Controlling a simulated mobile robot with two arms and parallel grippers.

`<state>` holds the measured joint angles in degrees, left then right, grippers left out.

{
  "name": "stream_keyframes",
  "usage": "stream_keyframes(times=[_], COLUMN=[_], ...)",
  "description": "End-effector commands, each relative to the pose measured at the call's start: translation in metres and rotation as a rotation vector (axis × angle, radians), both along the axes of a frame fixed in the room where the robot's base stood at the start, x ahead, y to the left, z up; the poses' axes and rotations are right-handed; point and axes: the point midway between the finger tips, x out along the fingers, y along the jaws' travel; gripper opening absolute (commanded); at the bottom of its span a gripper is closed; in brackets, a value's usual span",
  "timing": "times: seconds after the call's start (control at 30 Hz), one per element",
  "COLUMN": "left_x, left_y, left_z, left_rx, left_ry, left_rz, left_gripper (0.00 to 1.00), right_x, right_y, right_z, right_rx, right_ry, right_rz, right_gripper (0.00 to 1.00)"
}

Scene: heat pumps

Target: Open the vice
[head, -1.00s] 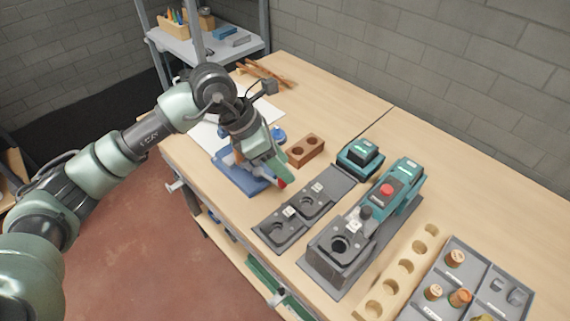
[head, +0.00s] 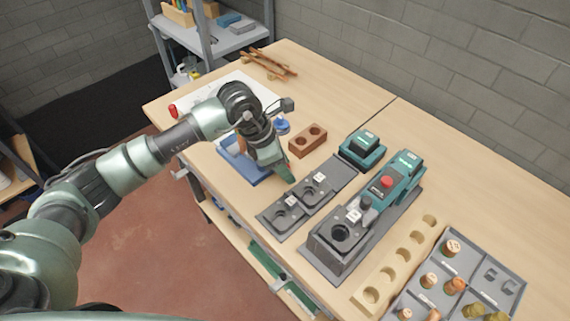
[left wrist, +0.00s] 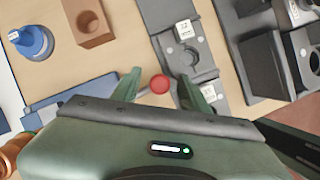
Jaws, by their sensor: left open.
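The blue vice (head: 235,160) stands near the table's front left edge, partly hidden behind my left arm. Its blue body also shows at the lower left of the left wrist view (left wrist: 70,98). My left gripper (head: 284,172) points down at the vice's right side, its green fingers open. In the left wrist view a red ball knob (left wrist: 160,84) appears between the spread fingertips (left wrist: 163,90); whether they touch it I cannot tell. The knob is hidden in the head view now. My right gripper is not in view.
A small red object (head: 172,111) is at the far left.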

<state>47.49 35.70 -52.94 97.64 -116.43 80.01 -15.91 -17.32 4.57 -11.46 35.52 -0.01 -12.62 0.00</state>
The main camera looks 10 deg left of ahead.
Motion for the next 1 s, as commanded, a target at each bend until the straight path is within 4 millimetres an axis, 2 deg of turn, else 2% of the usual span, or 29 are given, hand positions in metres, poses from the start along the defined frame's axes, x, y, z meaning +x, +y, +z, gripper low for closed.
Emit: stream_keyframes(times=[0.03,0.2,1.0], left_x=[-0.0001,-0.0001,0.0003], left_y=[0.0,-0.0001,0.0], left_z=[0.0,0.0002,0.0012], left_rx=[0.0,-0.001,-0.001], left_ry=[0.0,0.0,-0.002], left_rz=[0.0,0.0,0.0], left_gripper=[0.45,0.0,0.0], right_x=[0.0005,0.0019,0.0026], right_y=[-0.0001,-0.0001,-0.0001], right_z=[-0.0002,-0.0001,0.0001], right_rx=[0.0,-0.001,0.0], right_ry=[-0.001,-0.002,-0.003], right_rz=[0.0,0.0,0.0], right_gripper=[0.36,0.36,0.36])
